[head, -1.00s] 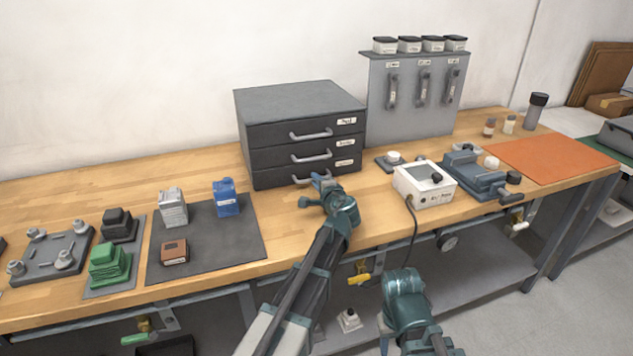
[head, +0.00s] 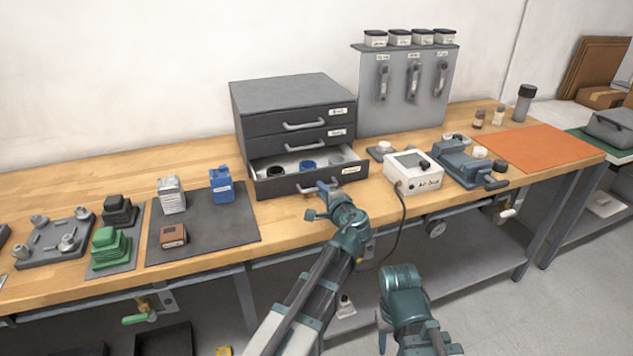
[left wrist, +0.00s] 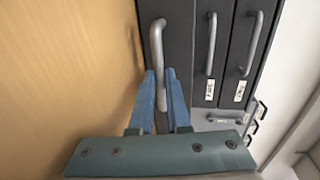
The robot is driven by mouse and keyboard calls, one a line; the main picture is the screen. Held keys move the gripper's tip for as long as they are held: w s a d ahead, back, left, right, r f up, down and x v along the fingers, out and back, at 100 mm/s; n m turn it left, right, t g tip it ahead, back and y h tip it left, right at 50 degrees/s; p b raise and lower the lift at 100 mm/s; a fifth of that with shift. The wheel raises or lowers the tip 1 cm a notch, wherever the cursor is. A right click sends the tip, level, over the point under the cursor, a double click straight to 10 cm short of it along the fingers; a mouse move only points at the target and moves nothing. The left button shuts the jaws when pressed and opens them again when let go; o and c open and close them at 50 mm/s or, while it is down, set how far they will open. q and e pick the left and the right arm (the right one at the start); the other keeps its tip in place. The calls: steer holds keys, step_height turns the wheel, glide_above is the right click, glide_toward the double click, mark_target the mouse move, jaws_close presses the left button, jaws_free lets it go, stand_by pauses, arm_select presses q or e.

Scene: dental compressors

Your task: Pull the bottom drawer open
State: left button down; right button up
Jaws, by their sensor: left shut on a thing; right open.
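The dark grey drawer cabinet (head: 290,105) stands on the workbench with three drawers. Its bottom drawer (head: 282,187) is pulled out, and round parts, one of them blue (head: 308,164), show inside its light interior. The two upper drawers are closed. My left gripper (head: 325,188) is at the bottom drawer's front, shut on its handle. In the left wrist view the blue fingers (left wrist: 161,90) sit on both sides of the grey bar handle (left wrist: 157,45). My right gripper is low in front of the bench; its arm (head: 405,300) shows, but its fingertips are hidden.
A white control box (head: 412,172) with a cable stands close to the right of the drawer. A dark mat (head: 205,238) with a blue container (head: 221,185) lies to the left. Bare wood lies in front of the drawer.

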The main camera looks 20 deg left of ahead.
arm_select(q)
steer(key=v, duration=0.2)
steer(key=f+v, duration=0.1)
steer(key=v, duration=0.4)
steer(key=shift+s+d+f, duration=0.1)
steer(key=shift+f, duration=0.1)
steer(key=c, duration=1.2)
jaws_free()
